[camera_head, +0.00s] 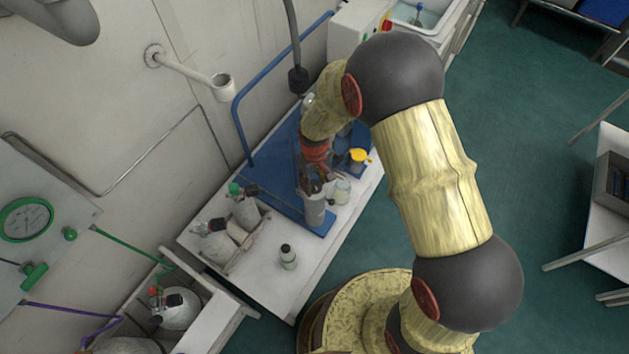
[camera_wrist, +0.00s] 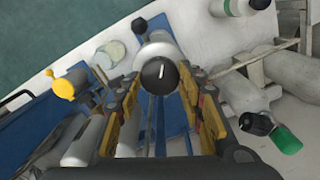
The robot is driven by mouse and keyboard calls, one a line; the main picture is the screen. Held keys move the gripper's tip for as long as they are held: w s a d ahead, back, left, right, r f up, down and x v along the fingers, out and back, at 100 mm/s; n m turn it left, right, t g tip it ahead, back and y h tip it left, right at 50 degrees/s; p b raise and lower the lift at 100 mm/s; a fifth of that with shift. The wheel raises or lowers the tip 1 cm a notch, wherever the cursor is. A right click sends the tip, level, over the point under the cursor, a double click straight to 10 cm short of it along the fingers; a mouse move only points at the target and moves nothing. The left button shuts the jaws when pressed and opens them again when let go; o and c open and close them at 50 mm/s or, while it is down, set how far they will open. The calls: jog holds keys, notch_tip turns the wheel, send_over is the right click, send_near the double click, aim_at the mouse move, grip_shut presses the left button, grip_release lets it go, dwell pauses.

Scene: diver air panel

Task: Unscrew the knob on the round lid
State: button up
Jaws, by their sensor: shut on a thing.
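The black round knob (camera_wrist: 158,73) with a white line on it is between my fingertips in the wrist view. It sits on top of a pale grey cylinder (camera_wrist: 160,48), whose rounded top shows around it; the lid itself is mostly hidden. In the head view this cylinder (camera_head: 314,212) stands upright near the front end of a blue base. My gripper (camera_head: 314,181) points down on it from above. In the wrist view my gripper (camera_wrist: 159,82) has one finger on each side of the knob and is shut on it. The exact contact is hard to see.
A yellow-capped item (camera_head: 358,156) and a glass jar (camera_head: 342,191) stand close by on the right. A small bottle (camera_head: 288,258) stands in front on the white bench. A blue rail (camera_head: 236,120) stands behind.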

aim_at(314, 185)
jog(key=n, duration=0.6)
jog(key=shift+p, duration=0.35)
dwell(0.4)
jog(key=o, duration=1.1)
jog(key=shift+o, duration=0.3)
notch_tip(314, 185, up, 12)
